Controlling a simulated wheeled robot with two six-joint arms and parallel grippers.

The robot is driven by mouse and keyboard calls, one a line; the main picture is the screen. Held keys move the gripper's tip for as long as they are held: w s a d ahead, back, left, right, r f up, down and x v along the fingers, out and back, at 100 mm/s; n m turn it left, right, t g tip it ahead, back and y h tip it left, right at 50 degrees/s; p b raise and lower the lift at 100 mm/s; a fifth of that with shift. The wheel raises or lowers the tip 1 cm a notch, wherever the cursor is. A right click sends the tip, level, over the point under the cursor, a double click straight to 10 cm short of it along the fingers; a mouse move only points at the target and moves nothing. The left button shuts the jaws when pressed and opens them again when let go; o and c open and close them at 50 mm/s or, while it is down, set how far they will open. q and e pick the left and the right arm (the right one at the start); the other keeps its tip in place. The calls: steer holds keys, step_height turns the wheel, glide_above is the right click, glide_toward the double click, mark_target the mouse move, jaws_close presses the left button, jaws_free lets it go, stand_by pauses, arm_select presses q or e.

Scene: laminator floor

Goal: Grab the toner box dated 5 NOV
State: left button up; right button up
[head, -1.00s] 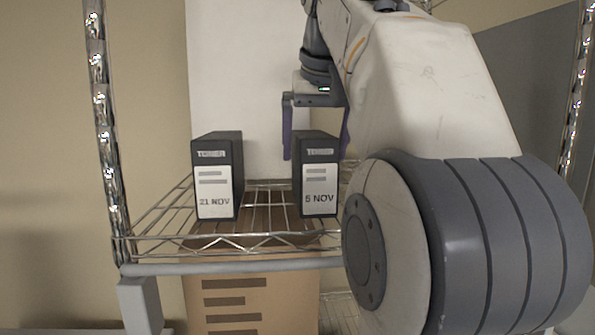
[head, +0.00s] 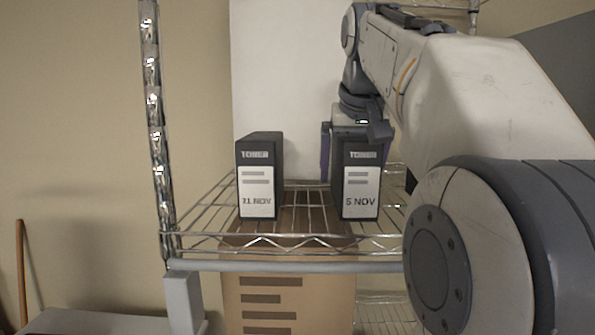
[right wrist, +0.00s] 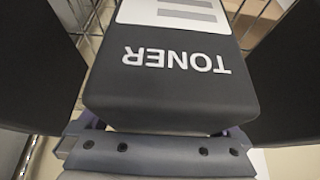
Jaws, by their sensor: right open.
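The toner box dated 5 NOV (head: 360,185) stands upright on the wire shelf (head: 300,241), a black box with a white label. My right gripper (head: 352,150) is over it from above and behind, with a purple finger beside its left side; the other finger is mostly hidden. In the right wrist view, the box top marked TONER (right wrist: 170,85) lies between two dark finger pads, with gaps on both sides. The right gripper is open. A second toner box, dated 21 NOV (head: 258,180), stands to the left. My left gripper is not in view.
A chrome post (head: 156,130) rises at the shelf's left front corner. A cardboard carton (head: 290,290) is below the shelf. A white panel (head: 285,70) stands behind the boxes. There is a clear gap between the two toner boxes.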

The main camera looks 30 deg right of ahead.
jaws_close()
steer(key=shift+r, duration=0.1)
